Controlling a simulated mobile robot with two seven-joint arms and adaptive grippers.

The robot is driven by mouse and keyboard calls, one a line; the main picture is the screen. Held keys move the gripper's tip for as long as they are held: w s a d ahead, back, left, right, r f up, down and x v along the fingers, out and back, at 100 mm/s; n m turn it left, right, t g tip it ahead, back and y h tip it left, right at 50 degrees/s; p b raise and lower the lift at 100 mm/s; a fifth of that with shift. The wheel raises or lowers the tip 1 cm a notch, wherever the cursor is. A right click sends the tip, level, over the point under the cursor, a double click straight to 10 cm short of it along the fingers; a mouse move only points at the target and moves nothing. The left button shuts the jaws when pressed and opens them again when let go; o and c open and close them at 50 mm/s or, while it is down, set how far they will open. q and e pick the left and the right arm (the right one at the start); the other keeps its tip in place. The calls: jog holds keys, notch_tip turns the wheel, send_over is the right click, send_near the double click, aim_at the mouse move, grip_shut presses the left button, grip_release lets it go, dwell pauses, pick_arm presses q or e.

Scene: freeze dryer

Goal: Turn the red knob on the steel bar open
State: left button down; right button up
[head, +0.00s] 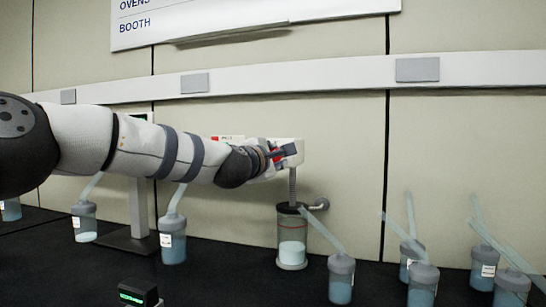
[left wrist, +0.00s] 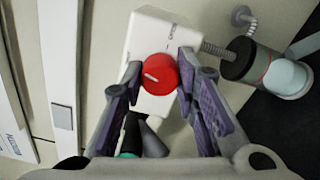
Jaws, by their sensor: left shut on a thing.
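The red knob (left wrist: 158,74) is a round disc with a pale line mark on its face, set on a white block (left wrist: 147,40) in the left wrist view. My left gripper (left wrist: 160,85) has its two fingers on either side of the knob, shut on it. In the head view the left gripper (head: 286,153) is at the white block, and my arm and gripper hide most of the knob and the steel bar. My right gripper is in neither view.
Several lidded flasks with slanted tubes, such as one at centre right (head: 341,280), stand on the black bench. A small dark device (head: 138,294) sits at the front.

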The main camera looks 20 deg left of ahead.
pick_arm(q)
jog(key=shift+m, duration=7.3)
jog(key=c, duration=1.2)
grip_release()
jog(key=shift+c, duration=0.2)
